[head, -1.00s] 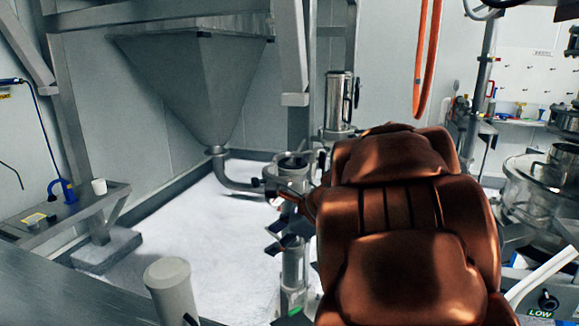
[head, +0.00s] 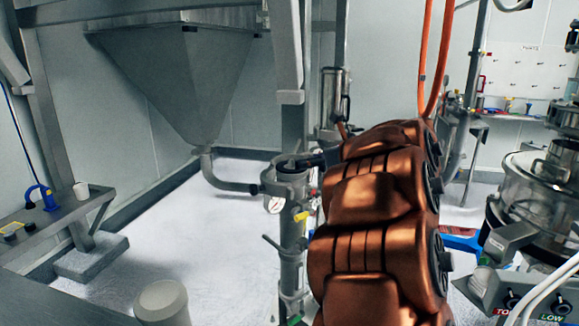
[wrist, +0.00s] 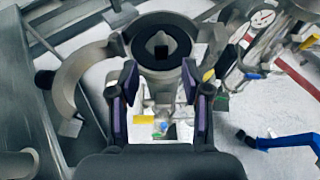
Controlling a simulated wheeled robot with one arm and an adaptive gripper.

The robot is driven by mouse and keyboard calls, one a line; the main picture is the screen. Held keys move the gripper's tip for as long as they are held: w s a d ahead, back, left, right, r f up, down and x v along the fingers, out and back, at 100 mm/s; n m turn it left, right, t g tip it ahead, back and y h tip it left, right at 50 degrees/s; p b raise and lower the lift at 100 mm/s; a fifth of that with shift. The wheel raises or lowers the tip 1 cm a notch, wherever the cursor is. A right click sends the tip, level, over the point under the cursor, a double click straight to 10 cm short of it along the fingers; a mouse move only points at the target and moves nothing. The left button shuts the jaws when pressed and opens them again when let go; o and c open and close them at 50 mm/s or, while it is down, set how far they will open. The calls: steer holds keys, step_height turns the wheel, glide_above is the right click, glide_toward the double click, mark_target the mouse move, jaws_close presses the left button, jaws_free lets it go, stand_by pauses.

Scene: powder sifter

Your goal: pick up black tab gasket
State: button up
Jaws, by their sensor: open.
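A dark ring (wrist: 183,54), which looks like the black tab gasket, lies at the top centre of the wrist view. A grey opening and a small black square show inside it. A flat dark piece (head: 297,162) sits on top of the steel pipe fitting in the head view; I cannot tell whether it is all gasket or partly my gripper. My gripper (wrist: 160,83) shows two purple-padded fingers spread apart, with nothing between them. Their tips are close to the ring's near edge; contact is unclear. My copper arm hides most of the gripper in the head view.
The steel pipe fitting (head: 292,187) carries a gauge (head: 275,204) and a yellow-tipped part. A hopper (head: 185,80) stands behind it. A sifter machine (head: 535,190) is at right, a metal bench (head: 60,212) at left.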

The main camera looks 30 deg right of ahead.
mark_target(301, 170)
steer(key=shift+p+x, duration=0.55)
steer(key=shift+x, duration=2.2)
steer(key=shift+r, duration=0.1)
jaws_close()
